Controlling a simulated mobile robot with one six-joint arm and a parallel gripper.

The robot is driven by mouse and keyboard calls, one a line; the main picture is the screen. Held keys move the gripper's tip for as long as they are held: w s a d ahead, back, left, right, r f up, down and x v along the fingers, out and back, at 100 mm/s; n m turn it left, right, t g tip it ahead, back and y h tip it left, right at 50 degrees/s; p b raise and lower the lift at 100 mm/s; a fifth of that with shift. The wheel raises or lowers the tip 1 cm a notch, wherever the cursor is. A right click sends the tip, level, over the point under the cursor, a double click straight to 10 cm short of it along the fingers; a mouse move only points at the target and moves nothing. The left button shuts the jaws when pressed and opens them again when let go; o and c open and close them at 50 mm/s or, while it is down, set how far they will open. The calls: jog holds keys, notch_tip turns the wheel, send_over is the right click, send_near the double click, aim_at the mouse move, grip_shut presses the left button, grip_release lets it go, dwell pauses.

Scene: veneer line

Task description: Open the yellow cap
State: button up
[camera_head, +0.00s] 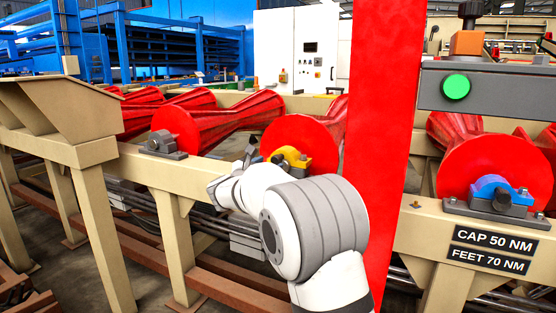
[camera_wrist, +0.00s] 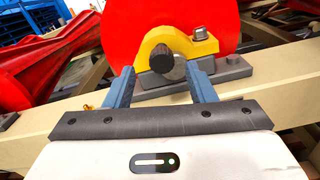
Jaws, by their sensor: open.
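The yellow cap (camera_head: 292,158) sits on a grey base at the end of a red roller, on the beige beam. In the wrist view the yellow cap (camera_wrist: 155,43) arches over a dark round shaft end (camera_wrist: 163,60), with a grey bolt (camera_wrist: 201,33) on its right shoulder. The cap looks seated on its base. My gripper (camera_wrist: 160,68) is open and empty, its blue-grey fingers pointing at the cap from the front, one to each side of the shaft end. I cannot tell whether they touch anything. In the head view my arm hides the cap's lower part.
A red upright post (camera_head: 383,130) stands close right of my arm. Beyond it are a blue cap (camera_head: 490,186) and a sign (camera_head: 492,250) reading "CAP 50 NM, FEET 70 NM". A small brass-coloured piece (camera_wrist: 89,107) lies on the beam (camera_wrist: 40,122) beside my left finger.

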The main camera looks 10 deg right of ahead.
aim_at(275, 161)
jog(key=x, duration=0.5)
jog(key=shift+w+d+b, duration=0.15)
jog(key=shift+d+b, duration=0.1)
jog(key=shift+b, duration=0.05)
grip_shut()
jog(key=shift+d, duration=0.2)
jog(key=shift+a, duration=0.15)
